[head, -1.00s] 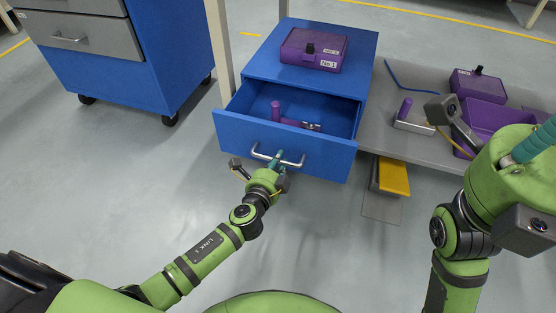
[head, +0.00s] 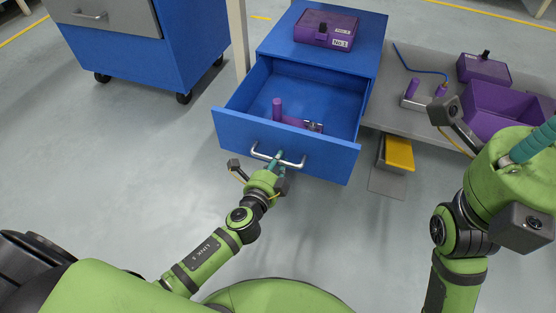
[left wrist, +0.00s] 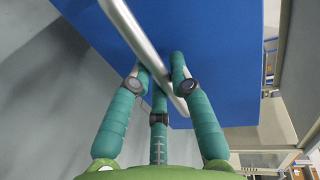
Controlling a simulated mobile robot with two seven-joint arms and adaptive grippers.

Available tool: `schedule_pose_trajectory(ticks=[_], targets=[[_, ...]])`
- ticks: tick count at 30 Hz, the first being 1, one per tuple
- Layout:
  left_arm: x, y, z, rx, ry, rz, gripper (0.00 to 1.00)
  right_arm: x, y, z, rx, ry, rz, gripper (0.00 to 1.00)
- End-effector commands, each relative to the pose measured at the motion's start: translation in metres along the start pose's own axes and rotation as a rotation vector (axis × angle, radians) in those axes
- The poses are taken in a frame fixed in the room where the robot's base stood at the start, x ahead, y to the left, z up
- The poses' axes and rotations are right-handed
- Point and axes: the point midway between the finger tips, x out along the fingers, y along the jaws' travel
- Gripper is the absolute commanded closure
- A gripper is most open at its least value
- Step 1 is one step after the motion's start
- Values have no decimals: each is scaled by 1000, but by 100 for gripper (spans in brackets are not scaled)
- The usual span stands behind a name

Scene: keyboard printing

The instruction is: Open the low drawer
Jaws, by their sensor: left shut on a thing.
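The blue drawer (head: 240,130) stands pulled out of its blue cabinet (head: 375,55) in the head view. A purple-handled tool (head: 278,112) lies inside it. A silver bar handle (head: 292,162) runs across the drawer front. My left gripper (head: 277,160) is shut on this handle. In the left wrist view, the teal fingers of my left gripper (left wrist: 162,85) close around the metal handle (left wrist: 140,45), with the blue drawer front (left wrist: 215,40) behind. My right arm is at the right of the head view; its fingertips are cut off by the picture edge.
A purple box (head: 327,28) sits on the cabinet top. A grey shelf (head: 405,65) to the right carries a purple tray (head: 495,105), another purple box (head: 484,68) and a handled tool. A yellow pedal (head: 399,153) is below.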

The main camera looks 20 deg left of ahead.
Motion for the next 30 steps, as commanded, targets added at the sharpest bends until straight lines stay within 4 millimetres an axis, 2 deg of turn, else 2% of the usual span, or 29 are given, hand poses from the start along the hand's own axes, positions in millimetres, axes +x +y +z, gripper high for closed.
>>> schedule_pose_trajectory(ticks=[2,3,4,14,17,20,30], targets=[[0,0,0,0,1,0,100,0,0,0,0,0,1,100],[0,0,0,0,1,0,67,0,0,0,0,0,1,100],[0,0,0,0,1,0,55,0,0,0,0,0,1,100],[0,0,0,0,0,0,54,3,1,-1,-1,11,8,100],[-6,1,0,0,0,2,54,3,1,-1,-1,11,7,100],[-20,2,0,0,0,3,54,2,1,-1,-1,10,6,100],[-90,1,0,0,0,3,54,2,1,-1,0,8,4,100]])
